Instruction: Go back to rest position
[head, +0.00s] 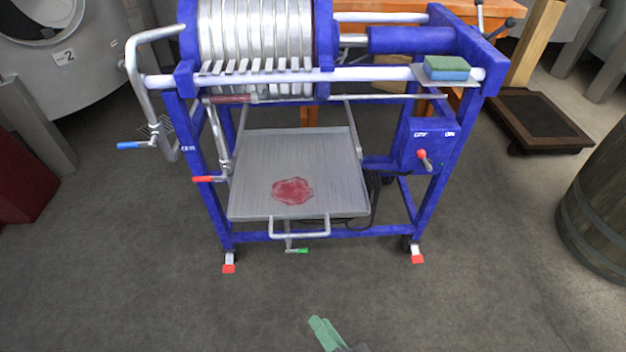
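My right gripper (323,331) shows at the bottom edge, a little right of the middle. Its green fingers point up and away over the bare floor. They appear close together, but I cannot tell whether they are open or shut. Nothing is seen held in them. It is apart from the blue plate filter (223,226) in front of me. My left gripper is not in view.
The filter's grey drip tray (250,160) carries a red stain (292,191). A green-and-blue sponge (446,68) lies on the filter's upper right. A barrel (598,215) stands right, a tank (75,65) upper left. The floor before me is clear.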

